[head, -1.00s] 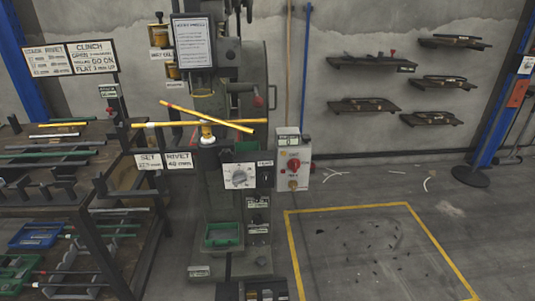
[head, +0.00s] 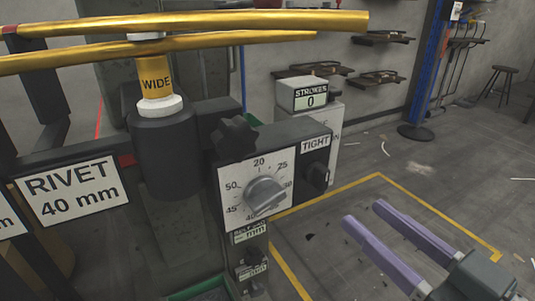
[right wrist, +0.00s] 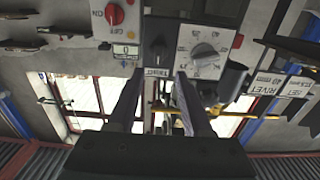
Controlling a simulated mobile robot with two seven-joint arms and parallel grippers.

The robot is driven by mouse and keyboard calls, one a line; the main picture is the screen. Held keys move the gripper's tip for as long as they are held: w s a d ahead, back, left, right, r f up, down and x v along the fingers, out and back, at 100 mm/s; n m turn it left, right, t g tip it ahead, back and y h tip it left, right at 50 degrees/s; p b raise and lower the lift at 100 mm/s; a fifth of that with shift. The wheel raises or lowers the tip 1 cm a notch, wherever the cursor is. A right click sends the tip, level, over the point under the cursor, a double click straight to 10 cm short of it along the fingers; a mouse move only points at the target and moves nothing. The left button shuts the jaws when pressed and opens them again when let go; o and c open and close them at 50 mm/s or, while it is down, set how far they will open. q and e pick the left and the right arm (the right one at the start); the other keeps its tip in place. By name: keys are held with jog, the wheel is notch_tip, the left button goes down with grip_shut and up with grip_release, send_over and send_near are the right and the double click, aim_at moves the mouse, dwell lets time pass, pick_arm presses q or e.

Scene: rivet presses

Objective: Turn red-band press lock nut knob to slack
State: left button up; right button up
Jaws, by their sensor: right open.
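The press has a white dial plate with a silver dial (head: 265,194). To its right, a small black knob (head: 316,176) sits under a label reading TIGHT (head: 315,143); I take it for the lock nut knob. A black star-shaped knob (head: 234,137) sits on top of the dial box. My right gripper (head: 365,212) is open and empty, to the right of and below the black knob, apart from it. In the right wrist view, upside down, the black knob (right wrist: 158,46) shows ahead, between the fingertips (right wrist: 160,74). My left gripper is not in view.
A yellow WIDE post (head: 155,85) stands in the press head under long brass-coloured bars (head: 200,22). A RIVET 40 mm sign (head: 72,193) is at left. A STROKES counter box (head: 310,94) stands behind. Floor inside the yellow outline is mostly open.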

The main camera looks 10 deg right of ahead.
aim_at(326, 180)
jog(key=b+x, duration=0.1)
jog(key=x, duration=0.6)
jog(key=shift+w+f+b, duration=0.1)
jog(key=shift+w+b, duration=0.25)
jog(key=shift+w+a, duration=0.15)
jog(key=shift+w, duration=0.45)
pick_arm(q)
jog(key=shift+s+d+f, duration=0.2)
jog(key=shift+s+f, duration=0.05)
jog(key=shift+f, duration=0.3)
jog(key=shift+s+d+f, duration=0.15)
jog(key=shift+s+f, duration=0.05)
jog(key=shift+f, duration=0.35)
pick_arm(e)
jog(key=shift+c, duration=1.4)
grip_shut()
